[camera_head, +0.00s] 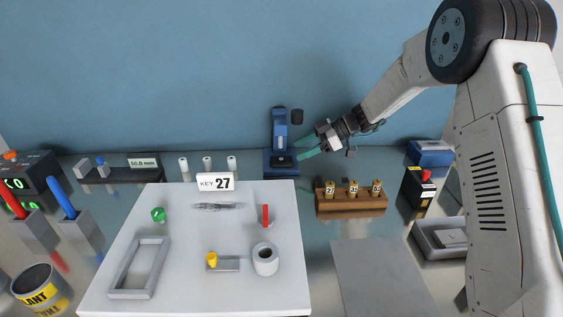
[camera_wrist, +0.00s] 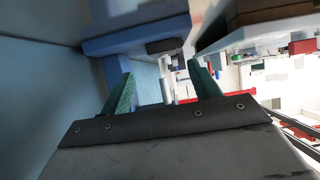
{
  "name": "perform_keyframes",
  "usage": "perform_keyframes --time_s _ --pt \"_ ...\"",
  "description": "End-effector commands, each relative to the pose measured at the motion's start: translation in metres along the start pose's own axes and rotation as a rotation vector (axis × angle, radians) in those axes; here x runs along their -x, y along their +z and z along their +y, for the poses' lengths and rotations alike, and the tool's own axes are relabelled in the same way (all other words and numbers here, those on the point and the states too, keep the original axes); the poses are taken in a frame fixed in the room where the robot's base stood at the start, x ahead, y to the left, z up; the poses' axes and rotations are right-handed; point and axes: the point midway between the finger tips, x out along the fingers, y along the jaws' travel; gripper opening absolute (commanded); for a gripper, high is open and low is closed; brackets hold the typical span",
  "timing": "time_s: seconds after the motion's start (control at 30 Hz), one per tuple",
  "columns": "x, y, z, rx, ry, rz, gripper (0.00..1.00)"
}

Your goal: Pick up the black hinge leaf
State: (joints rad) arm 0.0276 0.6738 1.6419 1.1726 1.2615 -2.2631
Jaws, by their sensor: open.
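A small dark piece, which looks like the black hinge leaf (camera_head: 284,158), lies on the base of the blue stand (camera_head: 279,127) at the back. In the wrist view a dark block (camera_wrist: 164,45), apparently the same piece, shows at the blue stand's edge, ahead of the fingers. My gripper (camera_head: 306,146) is just right of the stand. Its green fingers are spread with nothing between them, and they also show in the wrist view (camera_wrist: 157,75). The fingers look apart from the dark piece; the exact gap is hard to tell.
A white board (camera_head: 190,270) at front left carries a grey frame, a grey ring and small coloured parts. A wooden block with numbered tags (camera_head: 350,203) stands right of it. Several white cylinders (camera_head: 207,163) stand left of the stand. A grey mat (camera_head: 380,275) is bare.

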Motion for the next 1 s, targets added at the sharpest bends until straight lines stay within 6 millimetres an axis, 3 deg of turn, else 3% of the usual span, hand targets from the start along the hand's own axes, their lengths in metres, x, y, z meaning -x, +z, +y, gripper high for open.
perform_keyframes --time_s 0.4,0.63,0.83,1.0 --pt "-0.051 0.003 -0.006 -0.001 -0.003 -0.002 0.62" --pt "-0.054 0.003 -0.006 -0.001 -0.001 -0.002 0.62" --pt "-0.053 0.003 -0.006 -0.002 -0.001 -0.002 0.11" --pt "-0.053 0.003 -0.006 -0.002 -0.001 -0.002 0.11"
